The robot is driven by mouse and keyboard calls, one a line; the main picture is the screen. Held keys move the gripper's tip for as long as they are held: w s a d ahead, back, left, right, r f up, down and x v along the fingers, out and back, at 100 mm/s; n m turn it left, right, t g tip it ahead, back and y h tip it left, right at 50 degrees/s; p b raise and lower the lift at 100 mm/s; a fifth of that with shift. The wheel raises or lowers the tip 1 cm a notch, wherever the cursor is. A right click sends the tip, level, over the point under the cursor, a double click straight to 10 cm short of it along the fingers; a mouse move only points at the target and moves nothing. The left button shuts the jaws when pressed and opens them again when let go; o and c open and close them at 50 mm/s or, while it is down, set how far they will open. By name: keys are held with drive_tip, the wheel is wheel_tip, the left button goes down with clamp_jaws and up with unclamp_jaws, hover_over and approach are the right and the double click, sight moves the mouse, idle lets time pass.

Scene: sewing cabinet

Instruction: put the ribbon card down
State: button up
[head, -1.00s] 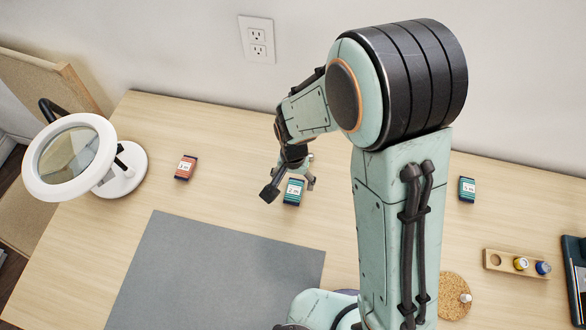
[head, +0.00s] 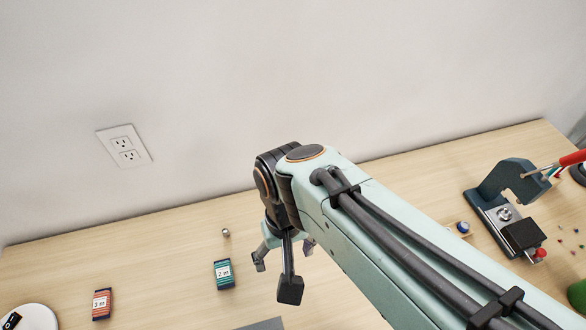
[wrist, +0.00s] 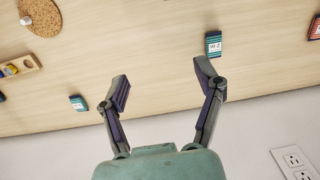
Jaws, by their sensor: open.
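The ribbon card marked "2 m" (head: 223,273), teal with a white label, lies on the wooden table. My gripper (head: 283,257) is open and empty, to the right of this card in the head view and apart from it. In the wrist view my gripper (wrist: 161,74) has its fingers spread, with bare table between them. The "2 m" card (wrist: 213,44) shows there just beyond the right fingertip. A second teal card (wrist: 78,103) lies to the left of the left finger. A red card marked "3 m" (head: 102,304) lies at the left of the head view.
A small silver thing (head: 226,232) stands behind the "2 m" card. A cork mat (wrist: 40,12) and a wooden holder (wrist: 18,68) show in the wrist view. A dark press (head: 508,208) stands at the right. The wall with an outlet (head: 125,146) bounds the back.

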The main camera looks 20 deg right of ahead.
drive_tip(key=s+d+r, duration=0.1)
drive_tip(key=s+d, duration=0.2)
drive_tip(key=s, duration=0.3)
drive_tip(key=shift+r+n, duration=0.3)
drive_tip(key=shift+r, duration=0.05)
idle(1.3)
drive_tip(key=shift+o, duration=0.5)
